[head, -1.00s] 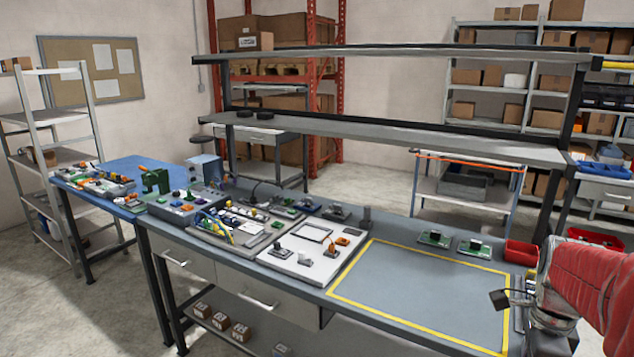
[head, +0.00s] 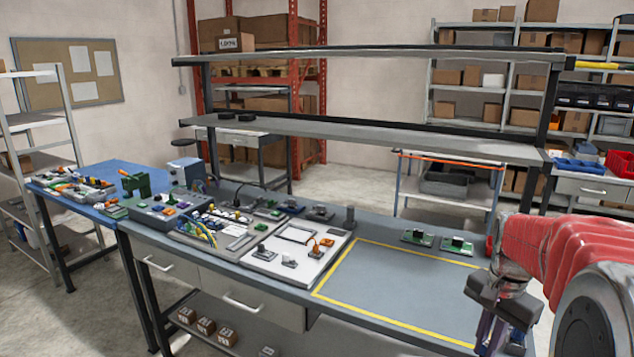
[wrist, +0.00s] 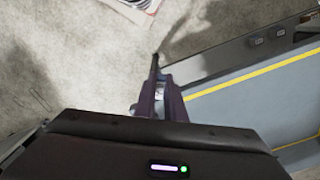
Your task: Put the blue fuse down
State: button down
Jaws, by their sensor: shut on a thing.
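My gripper (head: 488,335) is at the right of the head view, pointing down near the right front end of the workbench. In the wrist view its purple fingers (wrist: 160,98) are shut on a small pale-blue piece (wrist: 163,86), which I take to be the blue fuse. Most of it is hidden between the fingers, and its shape is unclear. Below the fingers the wrist view shows concrete floor, with the bench edge to the right.
A yellow-outlined clear area (head: 400,289) fills the right part of the bench. Two green boards (head: 457,246) stand behind it. A white panel (head: 270,265) with small parts lies to its left. Shelves (head: 370,137) rise above the bench's back.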

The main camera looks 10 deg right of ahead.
jog(key=w+a+f+n, duration=0.6)
jog(key=w+a+n, duration=0.4)
jog(key=w+a, duration=0.15)
jog(key=w+a+f+n, duration=0.3)
jog(key=a+f, duration=0.3)
jog(key=a, duration=0.6)
jog(key=shift+w+a, duration=0.2)
jog(key=shift+a, duration=0.15)
jog(key=shift+f, duration=0.1)
